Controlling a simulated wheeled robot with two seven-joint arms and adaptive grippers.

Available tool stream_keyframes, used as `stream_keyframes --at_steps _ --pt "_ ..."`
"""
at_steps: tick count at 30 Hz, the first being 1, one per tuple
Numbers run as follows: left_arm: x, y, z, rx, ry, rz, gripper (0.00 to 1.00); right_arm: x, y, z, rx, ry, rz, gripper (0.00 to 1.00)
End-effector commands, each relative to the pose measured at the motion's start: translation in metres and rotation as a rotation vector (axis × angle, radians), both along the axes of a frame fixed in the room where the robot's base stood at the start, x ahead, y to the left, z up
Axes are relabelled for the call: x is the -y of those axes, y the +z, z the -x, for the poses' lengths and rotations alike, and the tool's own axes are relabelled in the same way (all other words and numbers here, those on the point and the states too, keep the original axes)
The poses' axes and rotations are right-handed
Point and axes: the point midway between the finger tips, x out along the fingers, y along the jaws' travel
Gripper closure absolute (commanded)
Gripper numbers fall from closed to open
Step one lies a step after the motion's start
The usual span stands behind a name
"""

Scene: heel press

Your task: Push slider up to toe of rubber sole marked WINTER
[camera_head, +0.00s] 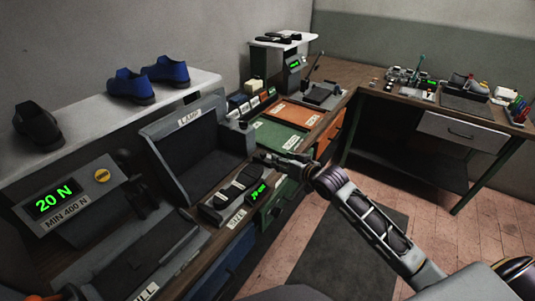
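A dark sole (246,174) lies on a grey measuring gauge (212,214) on the bench, with a label that looks like SIZE on its front. A small light patch shows across the sole, too small to read, so I cannot confirm the word WINTER. A green-lit display (258,192) sits at the gauge's right end. I cannot clearly make out the slider. My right gripper (264,158) is above the bench, just beyond and right of the sole in the picture, apparently apart from it. Its fingers are too small and dark to tell open or shut. My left gripper is not in view.
A grey box labelled LAMP (190,118) stands behind the gauge. A press panel reading 20 N (68,196) is at left. Green (278,138) and orange (300,116) trays lie farther along. Blue shoes (131,87) stand on a white shelf (190,88). A second bench (470,140) is at right.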

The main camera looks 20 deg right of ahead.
Motion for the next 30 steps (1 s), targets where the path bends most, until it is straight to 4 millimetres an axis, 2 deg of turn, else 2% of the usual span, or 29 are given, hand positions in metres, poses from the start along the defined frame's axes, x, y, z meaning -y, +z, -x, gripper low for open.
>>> stream_keyframes --at_steps 6,10,30 --pt "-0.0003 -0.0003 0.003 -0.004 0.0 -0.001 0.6 0.0007 -0.0042 0.0015 0.026 0.068 0.17 0.55" --pt "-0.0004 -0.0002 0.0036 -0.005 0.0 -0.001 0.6 0.0007 -0.0044 0.0016 0.041 0.09 0.223 0.55" --pt "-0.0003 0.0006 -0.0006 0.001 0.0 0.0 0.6 -0.0006 -0.0064 -0.0038 0.046 0.096 0.238 0.55"
